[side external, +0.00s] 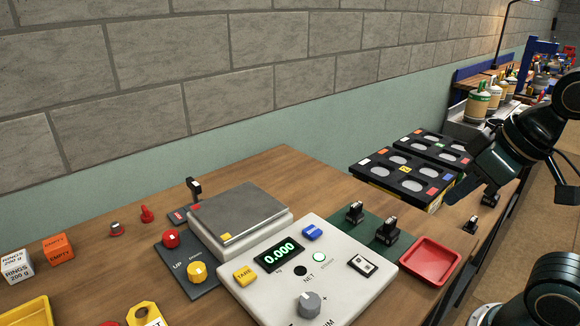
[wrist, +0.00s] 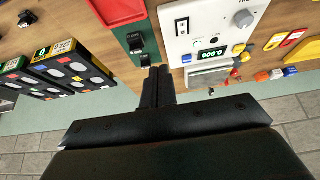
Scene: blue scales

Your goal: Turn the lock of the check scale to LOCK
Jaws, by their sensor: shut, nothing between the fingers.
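The scale has a grey weighing plate (side external: 238,210) on a white base, behind a white control panel (side external: 345,290) whose green display reads 0.000. A small black lever (side external: 194,186) stands at the plate's back left, beside a small red-marked plate (side external: 178,216). I cannot read LOCK anywhere, so I cannot tell which control is the lock. In the wrist view the panel (wrist: 185,47) and weighing plate (wrist: 205,78) show at upper right. My gripper (wrist: 157,72) is shut and empty, its tips near the dark green plate in the picture. In the side view it is at the right, apart from the scale.
Two black clamps (side external: 386,231) (side external: 355,212) stand on a green plate right of the scale, with a red tray (side external: 430,262) beside it. Black boxes with round openings (side external: 402,180) stand behind. Red and yellow knobs (side external: 197,271) are at left. The wall runs behind the table.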

